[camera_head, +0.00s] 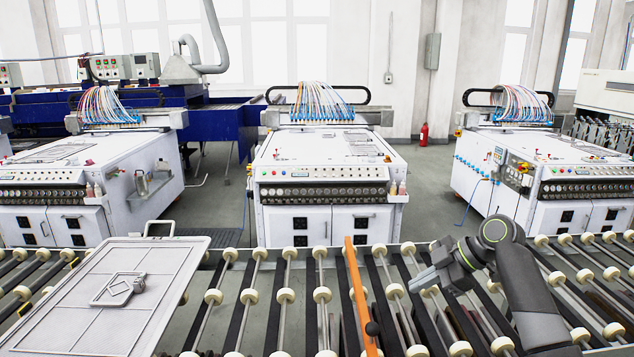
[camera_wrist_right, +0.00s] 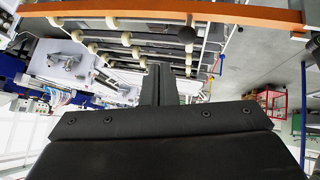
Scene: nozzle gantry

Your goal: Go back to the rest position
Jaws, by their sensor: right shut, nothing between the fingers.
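My right arm comes in from the right in the head view, and its dark gripper (camera_head: 415,284) is above the roller conveyor. The gripper is shut and empty. In the right wrist view its closed fingers (camera_wrist_right: 160,84) point toward the conveyor. An orange bar (camera_head: 358,290) with a dark round knob stands just left of the gripper, apart from it. The bar also crosses the top of the right wrist view (camera_wrist_right: 150,12). My left gripper is not in view.
The roller conveyor (camera_head: 285,296) spans the front. A flat grey framed panel (camera_head: 70,310) with a handle and a small square fitting lies on its left part. White machines (camera_head: 325,225) stand behind it. A red fire extinguisher (camera_head: 424,134) is by the back wall.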

